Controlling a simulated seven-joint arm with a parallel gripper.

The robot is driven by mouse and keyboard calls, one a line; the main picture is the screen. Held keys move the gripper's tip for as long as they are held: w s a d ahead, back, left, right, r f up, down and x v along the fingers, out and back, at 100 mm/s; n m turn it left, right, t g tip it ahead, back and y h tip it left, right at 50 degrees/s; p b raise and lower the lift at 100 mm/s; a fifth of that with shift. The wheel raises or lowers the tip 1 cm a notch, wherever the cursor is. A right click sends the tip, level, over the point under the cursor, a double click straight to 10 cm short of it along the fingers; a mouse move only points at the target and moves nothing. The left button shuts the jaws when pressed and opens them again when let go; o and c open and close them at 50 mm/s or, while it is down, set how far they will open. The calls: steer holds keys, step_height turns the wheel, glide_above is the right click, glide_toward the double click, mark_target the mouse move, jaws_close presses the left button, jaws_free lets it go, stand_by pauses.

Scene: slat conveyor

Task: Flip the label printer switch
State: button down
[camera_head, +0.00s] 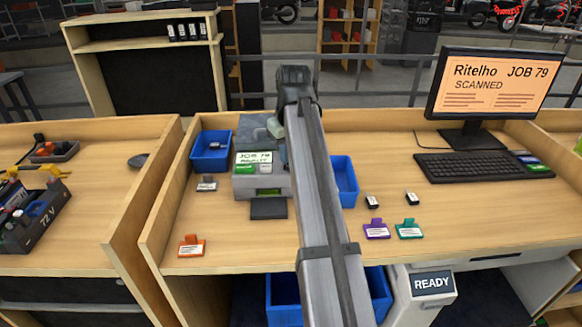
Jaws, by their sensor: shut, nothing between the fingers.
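A grey boxy device (245,187) stands on the bench left of my arm, with a display headed "JOB 79" and green patches under the text. It looks like the label printer, but no marking confirms this. Its right side is partly hidden behind my arm, and I cannot make out a switch. A pale rounded part (275,127) shows above it beside my arm; I cannot tell what it is. My arm rises through the middle of the view. My gripper's fingers do not show.
Blue bins (211,152) (346,181) flank the device. Orange (191,246), purple (376,229) and teal (409,229) tags lie on the bench. A monitor (494,84) reads "SCANNED"; a keyboard (470,165) lies below it. A pale unit (431,284) reading "READY" stands at the front edge.

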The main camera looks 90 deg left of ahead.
steer(key=shift+f, duration=0.65)
stand_by(0.4)
steer(key=shift+r, duration=0.1)
steer(key=shift+r, duration=3.45)
